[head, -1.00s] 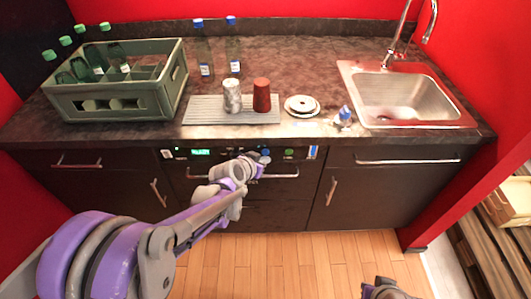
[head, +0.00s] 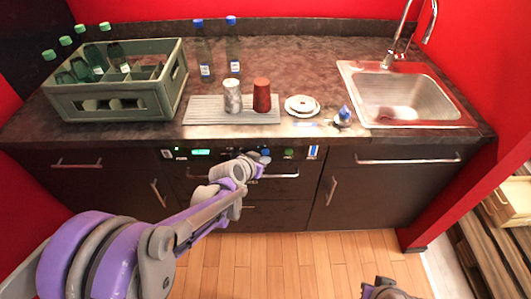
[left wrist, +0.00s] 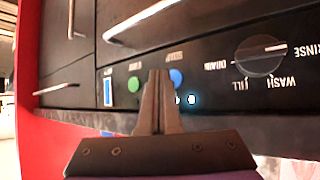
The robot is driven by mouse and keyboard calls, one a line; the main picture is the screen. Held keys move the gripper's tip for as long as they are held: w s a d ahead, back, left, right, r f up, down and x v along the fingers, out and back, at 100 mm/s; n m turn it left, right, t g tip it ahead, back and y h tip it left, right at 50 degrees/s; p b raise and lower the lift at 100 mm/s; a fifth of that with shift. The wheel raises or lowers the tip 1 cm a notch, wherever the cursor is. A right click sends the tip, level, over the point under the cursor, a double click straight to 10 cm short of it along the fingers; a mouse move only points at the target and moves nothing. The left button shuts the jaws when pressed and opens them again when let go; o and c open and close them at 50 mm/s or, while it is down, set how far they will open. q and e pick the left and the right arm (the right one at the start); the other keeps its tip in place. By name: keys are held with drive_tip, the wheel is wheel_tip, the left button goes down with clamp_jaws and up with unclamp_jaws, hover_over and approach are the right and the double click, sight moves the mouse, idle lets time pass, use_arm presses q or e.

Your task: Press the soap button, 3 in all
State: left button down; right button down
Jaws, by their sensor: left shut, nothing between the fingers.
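A dark control panel (head: 225,153) runs along the front under the counter. A blue button (head: 265,152) and a green button (head: 289,153) sit on its right half. The left wrist view shows the panel upside down, with the blue button (left wrist: 176,78), the green button (left wrist: 134,84) and a round knob (left wrist: 260,56). The labels by the buttons are too blurred to tell which is soap. My left gripper (head: 262,160) is shut and empty. In the left wrist view its fingertips (left wrist: 160,73) appear between the two buttons; contact cannot be told. My right gripper (head: 380,288) is partly cut off at the bottom.
Small lit dots (left wrist: 191,100) show near the blue button, and a blue-and-white strip (left wrist: 108,88) beyond the green one. A handle bar (head: 280,176) crosses below the panel. The counter holds a bottle crate (head: 115,100), cups, plates and a sink (head: 372,70).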

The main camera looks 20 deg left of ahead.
use_arm(q)
drive_tip(key=shift+w, duration=0.15)
drive_tip(key=shift+w+a, duration=0.15)
drive_tip(key=shift+w, duration=0.15)
drive_tip(key=shift+w+a, duration=0.1)
drive_tip(key=shift+w, duration=0.25)
idle(0.9)
drive_tip(key=shift+s, duration=0.1)
drive_tip(key=shift+s+d, duration=0.2)
drive_tip(key=shift+s, duration=0.5)
drive_tip(key=shift+s+d, duration=0.25)
drive_tip(key=shift+s, duration=0.55)
drive_tip(key=shift+s+d, duration=0.2)
drive_tip(key=shift+s, duration=0.6)
drive_tip(key=shift+s+d, duration=0.25)
drive_tip(key=shift+s, duration=0.55)
